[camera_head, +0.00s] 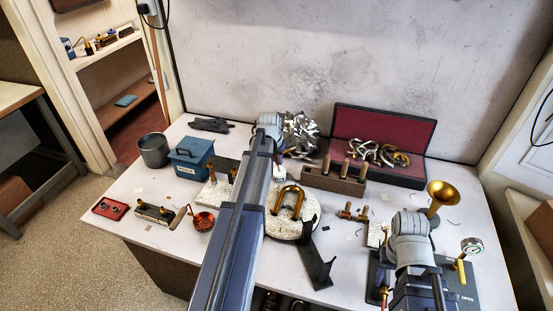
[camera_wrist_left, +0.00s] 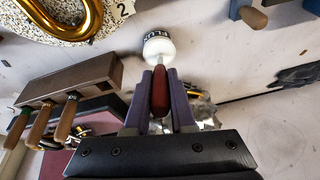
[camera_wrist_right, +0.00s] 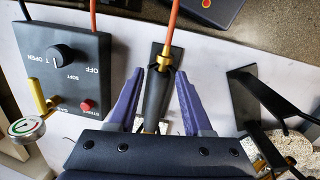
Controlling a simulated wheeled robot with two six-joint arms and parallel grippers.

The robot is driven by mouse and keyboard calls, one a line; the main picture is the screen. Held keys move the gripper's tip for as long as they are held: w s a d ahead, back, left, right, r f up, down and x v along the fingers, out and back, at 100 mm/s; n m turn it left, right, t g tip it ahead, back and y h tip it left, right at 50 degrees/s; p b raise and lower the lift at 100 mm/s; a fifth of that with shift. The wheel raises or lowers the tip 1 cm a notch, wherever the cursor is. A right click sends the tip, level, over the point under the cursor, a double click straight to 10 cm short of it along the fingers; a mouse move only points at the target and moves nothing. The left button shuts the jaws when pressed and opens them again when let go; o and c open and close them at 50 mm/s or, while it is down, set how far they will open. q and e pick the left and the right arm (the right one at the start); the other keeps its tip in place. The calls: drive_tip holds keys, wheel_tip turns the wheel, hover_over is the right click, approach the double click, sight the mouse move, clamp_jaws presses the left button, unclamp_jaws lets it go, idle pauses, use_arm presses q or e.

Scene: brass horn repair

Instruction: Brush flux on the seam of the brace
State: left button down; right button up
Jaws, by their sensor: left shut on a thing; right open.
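My left gripper (camera_wrist_left: 160,80) is shut on a brush with a dark red handle (camera_wrist_left: 160,92). The brush points at the white flux jar (camera_wrist_left: 158,49) and its tip overlaps the jar; I cannot tell how deep it sits. The jar shows beside my left arm in the head view (camera_head: 280,171). A brass U-shaped tube (camera_head: 288,201) lies on a pale round plate (camera_head: 308,226); part of it shows in the left wrist view (camera_wrist_left: 62,24). Its brace seam is too small to make out. My right gripper (camera_wrist_right: 157,82) is open around a dark torch (camera_wrist_right: 156,103) with an orange hose.
A control box (camera_wrist_right: 65,65) with a gauge (camera_wrist_right: 27,128) stands beside the torch. A dark bracket (camera_head: 316,262) stands before the plate. A tool rack (camera_head: 333,182), red-lined case (camera_head: 385,125), blue box (camera_head: 191,157) and metal pot (camera_head: 154,150) stand around. My left arm hides the table's middle.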

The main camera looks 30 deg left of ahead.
idle(0.4)
use_arm(q)
wheel_tip(320, 180, up, 7)
drive_tip(key=p, duration=0.7)
use_arm(e)
wheel_tip(320, 180, up, 7)
use_arm(q)
drive_tip(key=shift+f, duration=0.1)
use_arm(e)
drive_tip(key=shift+f, duration=0.1)
